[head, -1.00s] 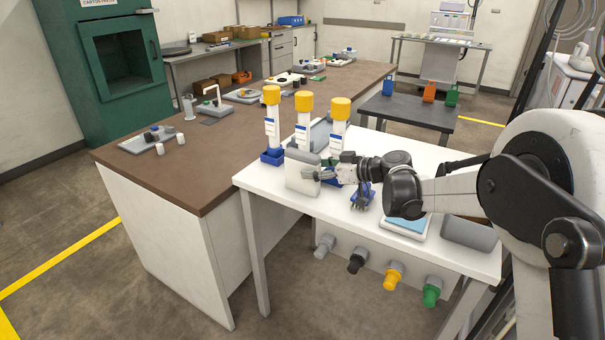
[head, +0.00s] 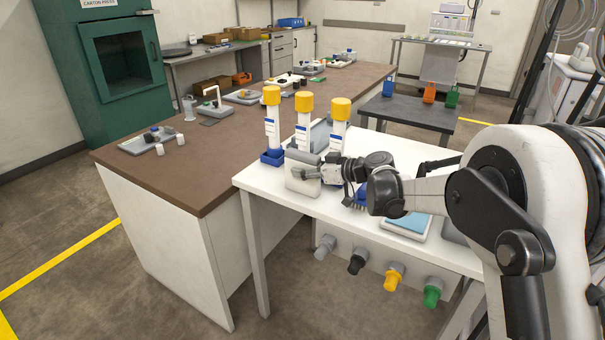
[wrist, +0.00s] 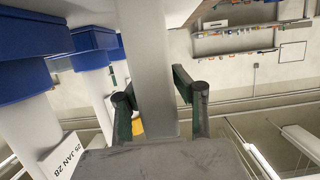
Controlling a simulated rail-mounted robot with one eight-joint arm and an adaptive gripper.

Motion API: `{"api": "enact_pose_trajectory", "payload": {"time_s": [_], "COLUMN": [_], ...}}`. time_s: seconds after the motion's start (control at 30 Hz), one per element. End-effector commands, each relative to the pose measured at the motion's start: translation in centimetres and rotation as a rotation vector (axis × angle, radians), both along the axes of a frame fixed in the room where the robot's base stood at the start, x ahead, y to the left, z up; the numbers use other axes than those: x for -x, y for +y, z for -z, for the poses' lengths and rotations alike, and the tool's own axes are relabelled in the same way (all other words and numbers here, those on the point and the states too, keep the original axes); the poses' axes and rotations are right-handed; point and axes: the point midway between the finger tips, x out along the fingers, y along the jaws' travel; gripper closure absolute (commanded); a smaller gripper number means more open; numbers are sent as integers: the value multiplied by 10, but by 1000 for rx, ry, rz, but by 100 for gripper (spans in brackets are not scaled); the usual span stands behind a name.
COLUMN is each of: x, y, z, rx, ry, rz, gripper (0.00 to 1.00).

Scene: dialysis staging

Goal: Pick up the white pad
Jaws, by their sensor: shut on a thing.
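The white pad (head: 303,183) is a pale upright slab with rounded corners. It stands at the left end of the white table in the head view, in front of the yellow-capped columns. My gripper (head: 312,174) reaches it from the right, with its fingers at the pad's face and edge. In the wrist view the pad (wrist: 150,65) runs as a pale strip between the two dark fingers (wrist: 157,95), and the gripper is shut on it. I cannot tell whether its base is clear of the table.
Several yellow-capped white columns (head: 304,122) in blue bases stand close behind the pad. A blue-topped scale (head: 412,223) lies to the right, partly behind my arm. The white table's (head: 272,189) front left corner is bare. A brown bench (head: 215,160) is to the left.

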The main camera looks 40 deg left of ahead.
Motion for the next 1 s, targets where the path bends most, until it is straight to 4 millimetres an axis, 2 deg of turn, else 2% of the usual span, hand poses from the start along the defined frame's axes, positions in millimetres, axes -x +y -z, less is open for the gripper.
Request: {"api": "enact_pose_trajectory", "payload": {"time_s": [0.33,0.47,0.57,0.8,1.0], "x": [0,0,0,52,88], "y": [0,0,0,10,16], "z": [-9,-24,-43,-72,-94], "rx": [0,0,0,0,0], "ry": [0,0,0,1,0], "rz": [0,0,0,-4,-3], "gripper": [100,100,100,100,100]}}
